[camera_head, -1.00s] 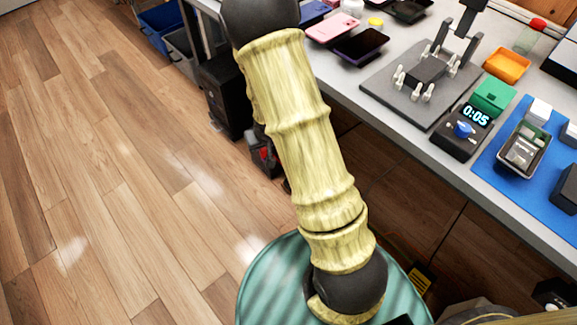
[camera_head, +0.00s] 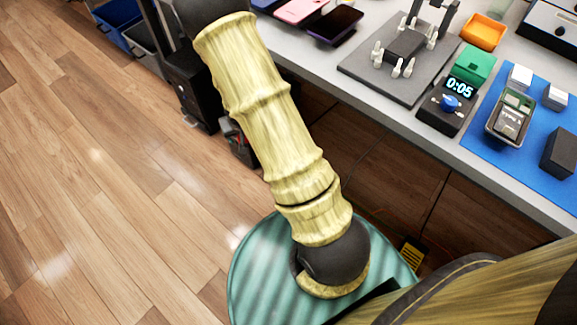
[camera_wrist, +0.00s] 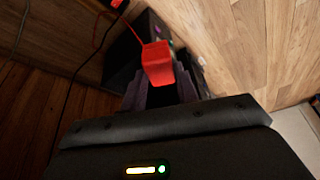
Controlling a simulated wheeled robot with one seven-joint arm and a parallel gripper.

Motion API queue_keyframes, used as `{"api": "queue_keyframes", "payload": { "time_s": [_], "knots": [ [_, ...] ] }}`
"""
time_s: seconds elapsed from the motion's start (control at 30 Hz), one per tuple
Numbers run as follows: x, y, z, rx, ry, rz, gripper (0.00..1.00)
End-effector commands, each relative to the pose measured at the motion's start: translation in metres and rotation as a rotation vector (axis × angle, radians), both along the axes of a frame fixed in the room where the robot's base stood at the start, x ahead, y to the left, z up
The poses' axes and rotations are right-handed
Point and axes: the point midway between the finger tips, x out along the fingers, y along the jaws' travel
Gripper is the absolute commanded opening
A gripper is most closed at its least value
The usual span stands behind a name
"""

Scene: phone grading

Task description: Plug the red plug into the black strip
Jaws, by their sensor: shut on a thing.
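In the wrist view, the red plug (camera_wrist: 157,62) is a red block held between the dark fingers of my gripper (camera_wrist: 160,88). My gripper is shut on it, and the plug stands out past the fingertips. A thin red cord rises from near the plug to a small red piece (camera_wrist: 118,4) at the top edge. I cannot make out the black strip for certain in either view. My gripper is outside the head view, where only my arm shows.
A dark box (camera_wrist: 122,60) lies just beyond the plug, by a wooden panel (camera_wrist: 225,40). A black cable (camera_wrist: 85,75) hangs at left. In the head view, a black case (camera_head: 193,92) stands under the table (camera_head: 400,118), beside open floor (camera_head: 90,200).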

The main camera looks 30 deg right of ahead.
Motion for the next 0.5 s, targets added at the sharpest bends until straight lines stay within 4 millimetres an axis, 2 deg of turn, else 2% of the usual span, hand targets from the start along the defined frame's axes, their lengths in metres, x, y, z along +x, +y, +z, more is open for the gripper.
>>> {"api": "queue_keyframes", "payload": {
  "time_s": [0.03, 0.27, 0.5],
  "knots": [
    [0.001, -0.009, -0.024, 0.004, 0.006, -0.060, 0.01],
    [0.003, -0.052, -0.103, 0.017, 0.015, -0.375, 0.01],
    [-0.009, -0.096, -0.185, 0.012, 0.016, -0.698, 0.01]
  ]
}}
